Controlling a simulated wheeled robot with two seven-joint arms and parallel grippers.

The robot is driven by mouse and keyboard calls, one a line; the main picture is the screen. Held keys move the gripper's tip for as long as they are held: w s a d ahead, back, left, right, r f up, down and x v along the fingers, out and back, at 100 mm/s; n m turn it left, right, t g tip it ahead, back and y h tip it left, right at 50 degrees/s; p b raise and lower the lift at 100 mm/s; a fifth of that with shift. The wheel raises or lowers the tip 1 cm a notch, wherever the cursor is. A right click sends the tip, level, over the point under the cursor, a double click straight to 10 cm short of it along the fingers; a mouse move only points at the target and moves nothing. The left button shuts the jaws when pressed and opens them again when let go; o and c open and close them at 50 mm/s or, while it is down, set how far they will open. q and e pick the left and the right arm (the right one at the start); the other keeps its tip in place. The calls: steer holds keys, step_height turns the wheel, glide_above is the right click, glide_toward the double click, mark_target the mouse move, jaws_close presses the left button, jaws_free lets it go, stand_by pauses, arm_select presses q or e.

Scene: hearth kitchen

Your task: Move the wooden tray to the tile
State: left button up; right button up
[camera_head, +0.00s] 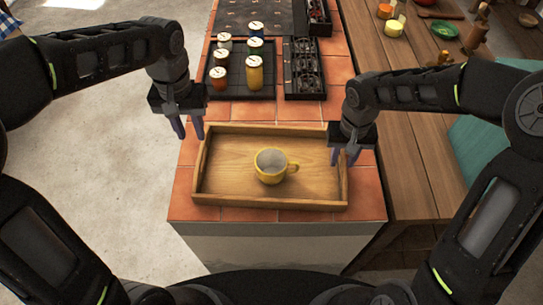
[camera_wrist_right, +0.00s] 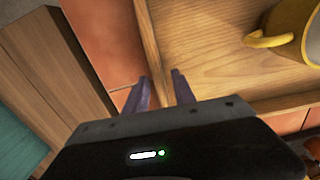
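The wooden tray (camera_head: 310,185) lies on the terracotta-tiled counter top, with a yellow mug (camera_head: 272,166) standing inside it near the middle. My left gripper (camera_head: 189,134) is open and empty, by the back left corner of the tray. My right gripper (camera_head: 344,160) is open at the tray's right side. In the right wrist view its two fingers (camera_wrist_right: 160,92) are apart, one on each side of the line of the tray's side wall (camera_wrist_right: 148,45). I cannot tell whether they touch it. The mug (camera_wrist_right: 288,30) shows partly there.
Behind the tray, a dark board (camera_head: 238,85) holds several lidded jars, and a black rack (camera_head: 304,70) stands beside it. A wooden table (camera_head: 405,150) adjoins on the right, with small bowls farther back. Bare terracotta tiles (camera_head: 265,111) show behind the tray.

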step_height(320, 180, up, 12)
stand_by(0.5)
stand_by(0.5)
